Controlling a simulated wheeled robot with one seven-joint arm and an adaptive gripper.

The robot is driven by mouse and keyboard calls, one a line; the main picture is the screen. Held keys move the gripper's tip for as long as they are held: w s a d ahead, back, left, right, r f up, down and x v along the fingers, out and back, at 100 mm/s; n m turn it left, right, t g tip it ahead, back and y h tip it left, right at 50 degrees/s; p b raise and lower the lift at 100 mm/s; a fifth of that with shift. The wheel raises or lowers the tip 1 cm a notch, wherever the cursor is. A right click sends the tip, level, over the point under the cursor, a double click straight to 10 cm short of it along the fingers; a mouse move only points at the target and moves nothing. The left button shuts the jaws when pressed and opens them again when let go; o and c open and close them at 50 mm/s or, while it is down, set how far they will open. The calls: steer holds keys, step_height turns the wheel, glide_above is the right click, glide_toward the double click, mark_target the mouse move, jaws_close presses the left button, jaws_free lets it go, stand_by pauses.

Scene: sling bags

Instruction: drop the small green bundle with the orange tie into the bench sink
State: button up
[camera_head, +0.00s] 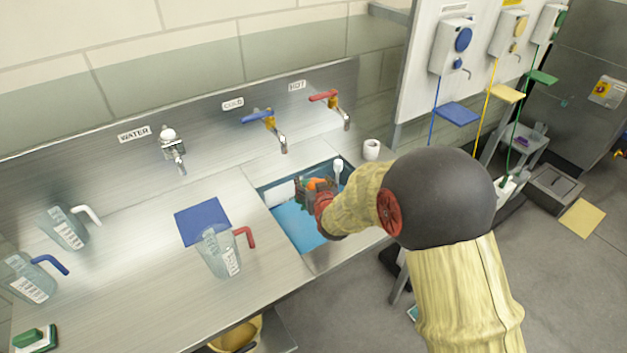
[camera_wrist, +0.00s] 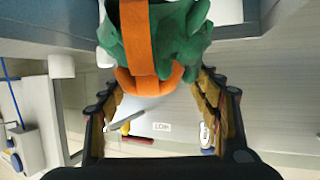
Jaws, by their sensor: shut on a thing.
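The small green bundle with the orange tie (camera_wrist: 178,42) is between the two fingers of my gripper (camera_wrist: 160,80) in the wrist view. My gripper is shut on it. In the head view the bundle (camera_head: 318,184) shows as a bit of orange and green just beyond my wrist, partly hidden by it. The bench sink (camera_head: 297,222) is a rectangular basin with a blue floor, set in the steel bench. The bundle appears over the sink opening; I cannot tell its height above the floor. My arm hides the sink's right part.
The hot tap (camera_head: 331,104) and cold tap (camera_head: 265,124) stand behind the sink. A jug with a red handle (camera_head: 219,252) and a blue mat (camera_head: 202,220) are to its left. A white cup (camera_head: 371,149) stands by the back right corner.

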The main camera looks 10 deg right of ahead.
steer(key=o, duration=1.4)
steer(key=shift+s, duration=0.1)
steer(key=v, duration=1.2)
